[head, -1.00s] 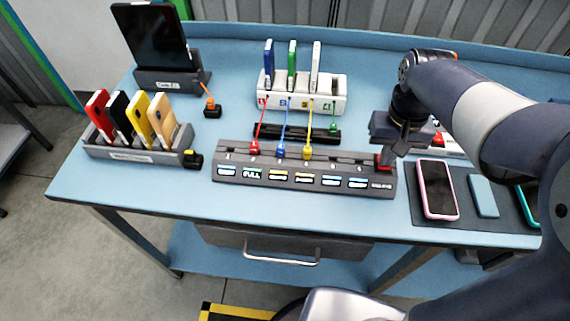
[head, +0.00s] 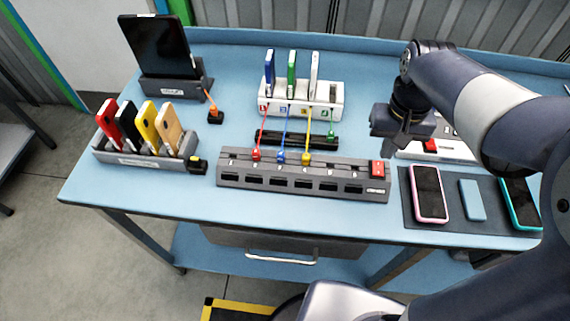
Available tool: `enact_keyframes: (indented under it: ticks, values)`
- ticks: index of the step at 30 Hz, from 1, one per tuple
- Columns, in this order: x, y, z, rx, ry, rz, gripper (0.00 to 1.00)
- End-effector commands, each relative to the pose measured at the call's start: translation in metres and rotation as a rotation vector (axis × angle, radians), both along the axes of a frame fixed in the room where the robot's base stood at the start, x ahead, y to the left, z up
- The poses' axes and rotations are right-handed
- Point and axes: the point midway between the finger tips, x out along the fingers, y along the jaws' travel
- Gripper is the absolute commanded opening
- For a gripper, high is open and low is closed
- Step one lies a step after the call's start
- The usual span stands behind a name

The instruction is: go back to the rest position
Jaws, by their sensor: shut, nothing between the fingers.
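My gripper (head: 400,148) is shut and empty. It hangs in the air above the right end of the grey power strip (head: 300,189), apart from it. The strip has a red switch (head: 376,168) at its right end, now in clear sight. The small displays along the strip's front are dark. Red, blue and yellow plugs sit in its top. My arm reaches in from the right and hides part of the table's right side.
A white dock (head: 300,103) holds upright devices behind the strip. Phones stand in a grey rack (head: 140,158) at left. A tablet (head: 157,47) stands at back left. A dark mat (head: 450,222) with phones lies at right. A white unit partly shows behind my gripper.

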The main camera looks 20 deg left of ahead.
Motion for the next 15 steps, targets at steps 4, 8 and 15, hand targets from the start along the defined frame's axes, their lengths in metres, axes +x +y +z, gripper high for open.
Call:
enact_keyframes:
  ticks: [4,8,15]
  values:
    - [0.0001,0.0000,0.0155,0.000,-0.001,0.000,0.00]
    - [0.0000,0.0000,0.0177,0.000,0.000,0.000,0.00]
    - [0.0000,0.0000,0.0163,0.000,0.000,0.000,0.00]
